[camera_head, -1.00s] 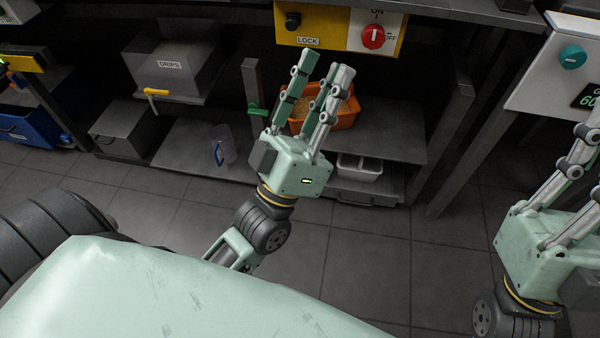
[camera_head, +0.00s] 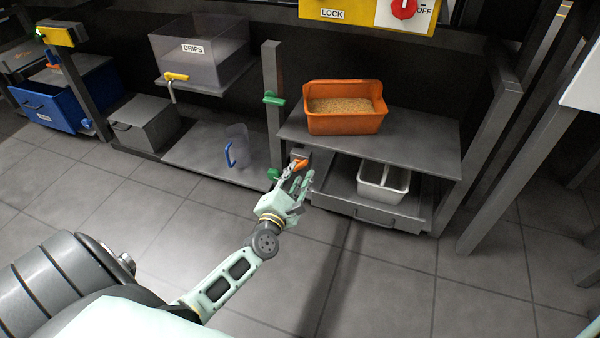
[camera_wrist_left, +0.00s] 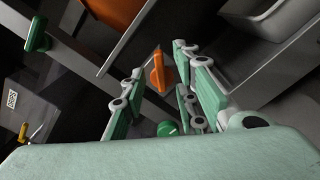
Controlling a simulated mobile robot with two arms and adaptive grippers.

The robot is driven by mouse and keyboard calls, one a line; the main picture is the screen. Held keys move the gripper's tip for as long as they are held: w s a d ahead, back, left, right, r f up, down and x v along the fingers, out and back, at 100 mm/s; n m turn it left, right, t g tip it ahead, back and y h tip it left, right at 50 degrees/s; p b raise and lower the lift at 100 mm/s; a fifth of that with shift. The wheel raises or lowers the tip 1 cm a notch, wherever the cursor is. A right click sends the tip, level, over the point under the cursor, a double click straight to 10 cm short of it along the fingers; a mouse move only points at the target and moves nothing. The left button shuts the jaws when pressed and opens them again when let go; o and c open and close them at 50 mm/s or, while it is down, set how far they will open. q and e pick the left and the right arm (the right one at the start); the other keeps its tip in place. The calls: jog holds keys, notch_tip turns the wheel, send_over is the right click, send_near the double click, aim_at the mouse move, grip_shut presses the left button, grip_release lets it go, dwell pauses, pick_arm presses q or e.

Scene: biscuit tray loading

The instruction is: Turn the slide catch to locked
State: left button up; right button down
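The slide catch, an orange handle (camera_head: 301,164) on a grey plate, sits at the left front corner of the shelf unit. In the left wrist view the orange handle (camera_wrist_left: 157,72) stands nearly upright, ahead of my fingers. My left gripper (camera_head: 297,178) reaches up to the catch from below. In the left wrist view my left gripper (camera_wrist_left: 160,68) is open, with fingers on both sides of the handle and gaps showing. I cannot tell whether the handle is between the tips or just beyond them. My right gripper is out of view.
Green knobs (camera_head: 274,98) (camera_head: 274,173) are on the post beside the catch. An orange bin of grain (camera_head: 345,123) stands on the shelf above; a white divided tray (camera_head: 383,194) sits below. A clear jug (camera_head: 238,150) stands at left. The floor in front is clear.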

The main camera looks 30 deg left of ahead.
aim_at(301, 167)
pick_arm(q)
jog(key=shift+b+x, duration=0.35)
jog(key=shift+x, duration=1.25)
jog(key=shift+c, duration=0.3)
jog(key=shift+d, duration=0.1)
grip_shut()
